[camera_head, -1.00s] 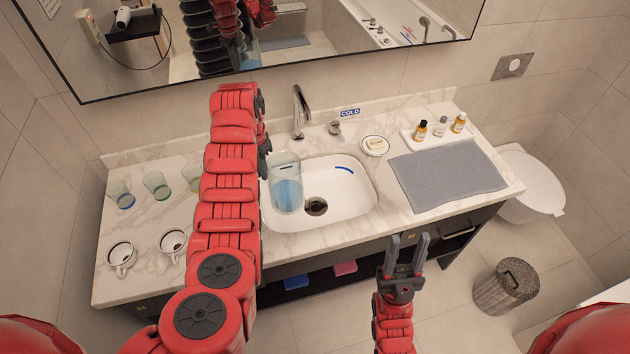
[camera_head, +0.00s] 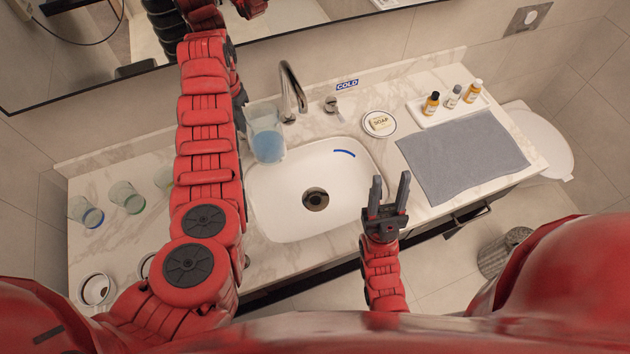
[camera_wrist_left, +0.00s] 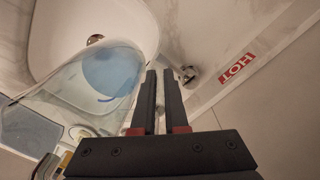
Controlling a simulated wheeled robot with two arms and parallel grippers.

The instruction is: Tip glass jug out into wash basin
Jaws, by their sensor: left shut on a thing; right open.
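The clear glass jug (camera_head: 266,137) with blue contents appears over the rear left edge of the white wash basin (camera_head: 285,216). My left gripper (camera_head: 241,108) is shut on the jug at its left side, partly hidden by my arm. In the left wrist view the jug (camera_wrist_left: 75,88) lies left of the gripper fingers (camera_wrist_left: 159,76), with the blue inside and the basin (camera_wrist_left: 55,35) beyond it. I cannot tell the jug's exact tilt or height. My right gripper (camera_head: 389,190) is open and empty in front of the basin's right side.
The faucet (camera_head: 291,92) stands behind the basin, close to the jug. A soap dish (camera_head: 379,124), a grey towel (camera_head: 462,157) and a bottle tray (camera_head: 424,112) are to the right. Several tumblers (camera_head: 127,198) and a cup (camera_head: 96,289) stand left. The basin's middle is clear.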

